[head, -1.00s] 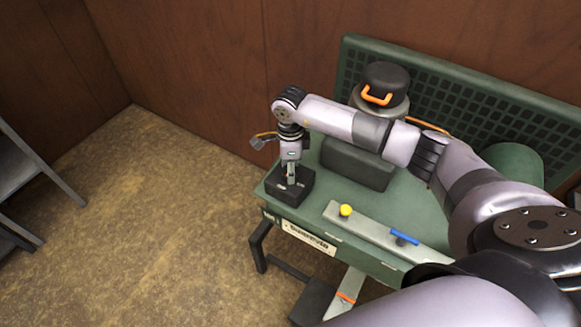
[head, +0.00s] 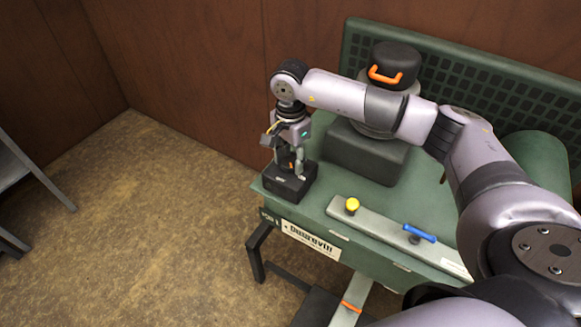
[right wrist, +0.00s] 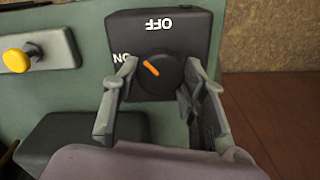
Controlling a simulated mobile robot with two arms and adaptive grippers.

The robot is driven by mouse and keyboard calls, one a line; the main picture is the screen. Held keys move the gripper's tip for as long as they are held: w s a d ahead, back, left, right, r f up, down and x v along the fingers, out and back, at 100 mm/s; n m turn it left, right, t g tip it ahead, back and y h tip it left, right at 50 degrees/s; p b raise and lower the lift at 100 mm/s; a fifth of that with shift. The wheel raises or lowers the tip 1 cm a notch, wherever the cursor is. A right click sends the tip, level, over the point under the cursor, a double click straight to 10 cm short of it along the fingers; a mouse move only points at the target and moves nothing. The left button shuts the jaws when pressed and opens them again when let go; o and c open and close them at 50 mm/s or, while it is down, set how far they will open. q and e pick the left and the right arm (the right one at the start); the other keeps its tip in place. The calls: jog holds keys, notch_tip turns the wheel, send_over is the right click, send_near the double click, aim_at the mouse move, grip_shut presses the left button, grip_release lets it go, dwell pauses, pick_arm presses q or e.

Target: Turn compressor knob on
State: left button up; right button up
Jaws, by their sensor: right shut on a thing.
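The compressor knob (right wrist: 152,68) is a round black dial with an orange pointer, on a black box (right wrist: 191,22) marked OFF and ON. In the right wrist view OFF is at the top, upside down, and ON is at the left. The pointer slants to the upper left, between the two marks. My right gripper (right wrist: 160,82) has a finger on each side of the knob and is shut on it. In the head view the right gripper (head: 291,168) points down onto the box (head: 286,191) at the bench corner; it mostly hides the knob. My left gripper is out of view.
On the green compressor bench (head: 330,213) a yellow knob (head: 352,204) and a blue-handled valve (head: 420,232) sit on a grey bar, right of the box. A dark motor block with an orange-handled cap (head: 397,60) stands behind.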

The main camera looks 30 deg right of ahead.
jog(key=n+b, duration=0.5)
jog(key=shift+w+f, duration=0.1)
jog(key=n+b, duration=0.1)
jog(key=n, duration=0.1)
jog(key=shift+n+b, duration=0.3)
jog(key=shift+n, duration=0.1)
jog(key=shift+r+n+b, duration=0.2)
jog(key=shift+n+b, duration=0.4)
jog(key=shift+n, duration=0.4)
jog(key=shift+r, duration=0.1)
jog(key=o, duration=0.9)
jog(key=shift+c, duration=0.2)
jog(key=o, duration=0.3)
